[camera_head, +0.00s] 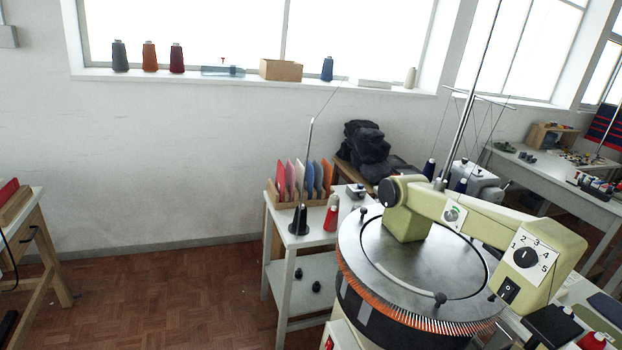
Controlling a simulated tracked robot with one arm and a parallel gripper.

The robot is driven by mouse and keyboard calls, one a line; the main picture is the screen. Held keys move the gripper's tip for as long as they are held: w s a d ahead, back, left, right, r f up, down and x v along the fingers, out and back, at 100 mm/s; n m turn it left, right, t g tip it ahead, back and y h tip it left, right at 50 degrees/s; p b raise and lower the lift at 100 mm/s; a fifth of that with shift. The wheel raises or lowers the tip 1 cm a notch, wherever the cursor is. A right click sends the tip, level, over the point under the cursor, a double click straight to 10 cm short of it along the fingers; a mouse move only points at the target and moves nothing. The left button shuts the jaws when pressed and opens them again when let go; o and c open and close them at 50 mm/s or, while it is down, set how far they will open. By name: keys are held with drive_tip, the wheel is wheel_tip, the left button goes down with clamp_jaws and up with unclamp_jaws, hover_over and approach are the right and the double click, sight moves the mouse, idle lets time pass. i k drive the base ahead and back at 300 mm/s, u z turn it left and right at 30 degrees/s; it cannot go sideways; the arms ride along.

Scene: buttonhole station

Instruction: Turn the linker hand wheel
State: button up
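The linker (500,220) is a pale green machine at the lower right. Its arm reaches over a round metal dial (425,262) ringed with orange-tipped points. A black round wheel (388,192) sits at the left end of the arm; it looks like the hand wheel. A white plate with a numbered black selector knob (526,258) is on the right end, with a black switch (508,291) below it. My gripper is not in view, and nothing touches the wheel.
A small white side table (300,240) left of the linker holds coloured cards (300,178), a dark cone stand (299,220) with a tall rod, and a red cone (331,218). Dark cloth (365,150) is piled behind. Open parquet floor (170,295) lies left, before a workbench (30,230).

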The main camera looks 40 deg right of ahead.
sight(387, 189)
drive_tip(key=i, duration=1.1)
drive_tip(key=z, duration=0.55)
